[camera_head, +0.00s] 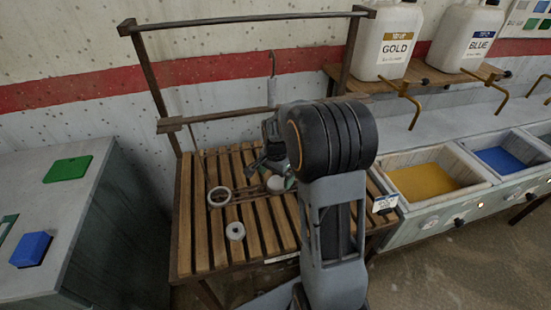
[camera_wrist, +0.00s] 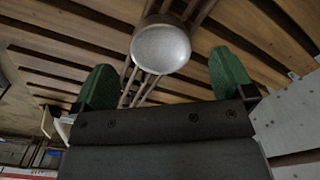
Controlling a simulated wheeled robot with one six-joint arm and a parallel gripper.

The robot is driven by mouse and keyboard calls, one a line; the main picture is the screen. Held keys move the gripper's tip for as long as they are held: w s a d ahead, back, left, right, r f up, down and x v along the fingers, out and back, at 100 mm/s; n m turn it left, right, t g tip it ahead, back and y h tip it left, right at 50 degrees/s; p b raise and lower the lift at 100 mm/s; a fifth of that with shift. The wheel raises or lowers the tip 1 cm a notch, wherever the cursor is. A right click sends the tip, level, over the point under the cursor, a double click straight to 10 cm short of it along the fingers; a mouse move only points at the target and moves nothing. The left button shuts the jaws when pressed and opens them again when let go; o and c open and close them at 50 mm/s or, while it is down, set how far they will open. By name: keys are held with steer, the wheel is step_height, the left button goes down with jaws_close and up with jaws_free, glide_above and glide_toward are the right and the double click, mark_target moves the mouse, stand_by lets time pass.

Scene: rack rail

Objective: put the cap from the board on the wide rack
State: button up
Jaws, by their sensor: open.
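A pale round cap (camera_wrist: 161,48) shows in the wrist view, ahead of and between the two green fingertips of my gripper (camera_wrist: 163,78). The fingers are open and apart from it. Thin brown rods run beneath or beside the cap; I cannot tell whether it rests on them. In the head view my gripper (camera_head: 272,166) is low over the slatted wooden table (camera_head: 187,240), partly hidden by my arm, with a pale round piece (camera_head: 276,184) close by it, likely the same cap. Thin rods (camera_head: 245,190) extend left from there. I cannot tell which part is the wide rack.
A metal frame (camera_head: 158,80) with a hanging hook (camera_head: 272,80) rises behind. Paint bins (camera_head: 425,180) stand right, a grey cabinet (camera_head: 70,225) left. The table's front-left slats are clear.

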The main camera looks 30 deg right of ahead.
step_height(320, 180, up, 10)
steer(key=s+a+r+n+t+p, duration=0.1)
steer(key=s+a+r+n, duration=0.1)
steer(key=s+a+n, duration=0.2)
steer(key=s+a+r+n+t+p, duration=0.2)
steer(key=s+a+n, duration=0.3)
steer(key=s+n, duration=0.4)
steer(key=shift+s+a+t, duration=0.2)
steer(key=shift+s+t, duration=0.1)
steer(key=shift+s, duration=1.2)
